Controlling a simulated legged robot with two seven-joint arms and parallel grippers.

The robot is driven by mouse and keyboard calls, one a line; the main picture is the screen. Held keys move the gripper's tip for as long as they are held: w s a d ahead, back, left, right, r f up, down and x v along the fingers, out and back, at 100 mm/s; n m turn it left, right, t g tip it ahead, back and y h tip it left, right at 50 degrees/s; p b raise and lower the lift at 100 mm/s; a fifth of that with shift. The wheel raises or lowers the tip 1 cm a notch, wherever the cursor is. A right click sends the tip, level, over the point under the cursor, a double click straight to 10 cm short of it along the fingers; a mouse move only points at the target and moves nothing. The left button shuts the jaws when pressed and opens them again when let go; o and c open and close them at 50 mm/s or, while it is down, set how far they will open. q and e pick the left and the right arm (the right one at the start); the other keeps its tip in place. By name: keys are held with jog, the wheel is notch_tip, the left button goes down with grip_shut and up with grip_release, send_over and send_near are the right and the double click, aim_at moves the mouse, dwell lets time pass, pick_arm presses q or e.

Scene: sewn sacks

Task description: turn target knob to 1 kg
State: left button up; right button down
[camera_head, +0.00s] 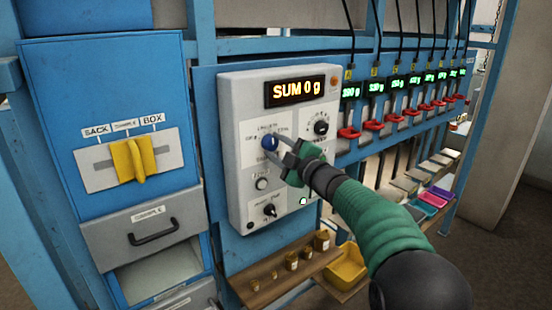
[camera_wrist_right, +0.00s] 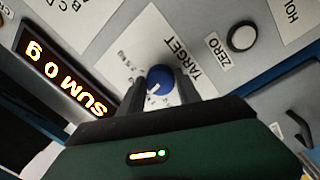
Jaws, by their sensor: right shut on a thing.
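The blue target knob (camera_head: 269,143) is on the grey control panel (camera_head: 238,115), left of my right gripper (camera_head: 277,149). The right gripper is shut on the knob. In the right wrist view, the knob (camera_wrist_right: 159,78) sits between the two dark fingers (camera_wrist_right: 162,86), beside the word TARGET. A short white mark shows on the knob's lower-left side in that view. The panel's display (camera_head: 296,91) reads SUM 0 g. My left gripper is not in view.
Another black knob (camera_head: 320,127), a round ZERO button (camera_head: 261,184) and a lower black knob (camera_head: 269,210) are close by on the panel. A blue cabinet with a yellow lever (camera_head: 137,161) stands left. Small weights (camera_head: 291,261) stand on a wooden shelf below.

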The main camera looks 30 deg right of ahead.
jog(key=shift+f+n+b, duration=0.2)
jog(key=shift+n+b, duration=0.25)
jog(key=shift+n, duration=0.2)
jog(key=shift+f+n+b, duration=0.2)
jog(key=shift+n+b, duration=0.2)
jog(key=shift+n, duration=0.25)
jog(key=c, duration=1.3)
grip_release()
jog(key=o, duration=0.4)
jog(key=shift+s+r, duration=0.1)
jog(key=shift+r, duration=0.05)
jog(key=shift+o, duration=0.2)
jog(key=shift+r, duration=0.15)
jog(key=s+f+b, duration=0.1)
jog(key=s+b, duration=0.2)
jog(key=s, duration=1.3)
jog(key=shift+s+d+f, duration=0.15)
jog(key=shift+s+d, duration=0.2)
jog(key=shift+s, duration=0.05)
